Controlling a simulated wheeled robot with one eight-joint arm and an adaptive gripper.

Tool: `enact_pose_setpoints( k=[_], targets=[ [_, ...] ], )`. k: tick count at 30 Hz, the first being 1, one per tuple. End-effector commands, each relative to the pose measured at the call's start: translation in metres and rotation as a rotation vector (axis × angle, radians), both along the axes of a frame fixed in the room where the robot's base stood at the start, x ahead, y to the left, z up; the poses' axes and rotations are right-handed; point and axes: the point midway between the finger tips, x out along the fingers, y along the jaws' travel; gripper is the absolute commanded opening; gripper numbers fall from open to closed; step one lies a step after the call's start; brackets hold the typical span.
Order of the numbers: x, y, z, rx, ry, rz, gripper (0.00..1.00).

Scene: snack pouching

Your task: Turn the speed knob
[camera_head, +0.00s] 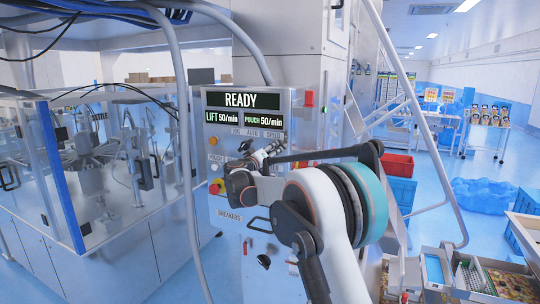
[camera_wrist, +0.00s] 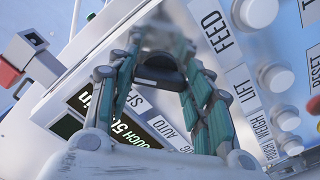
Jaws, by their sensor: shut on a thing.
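The speed knob (camera_wrist: 160,72) is a black knob on the control panel, seen in the wrist view beside a partly covered label starting with S. My gripper (camera_wrist: 161,58) has its two teal-padded fingers on either side of this knob and is shut on it. In the head view my gripper (camera_head: 268,151) is against the panel just under the SPEED label, and it hides the knob. The panel's display (camera_head: 243,107) reads READY, with LIFT 50/min and POUCH 50/min.
White round buttons (camera_wrist: 275,77) labelled FEED and LIFT sit close to the fingers. A red emergency button (camera_head: 216,187) is lower left on the panel (camera_head: 229,213). A glass-walled machine (camera_head: 105,160) stands left; a slanted rail (camera_head: 420,115) stands right.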

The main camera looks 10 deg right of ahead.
Motion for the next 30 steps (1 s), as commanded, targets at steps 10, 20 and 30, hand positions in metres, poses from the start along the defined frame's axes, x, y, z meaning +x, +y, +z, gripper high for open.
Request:
enact_pose_setpoints(
  k=[10, 20, 30],
  targets=[
    [-0.0004, -0.0001, -0.0033, 0.13, -0.09, -0.003, 0.23],
    [-0.0003, 0.0, -0.0033, 0.157, -0.109, -0.003, 0.23],
    [-0.0003, 0.0001, -0.0032, 0.156, -0.109, -0.002, 0.65]
  ],
)
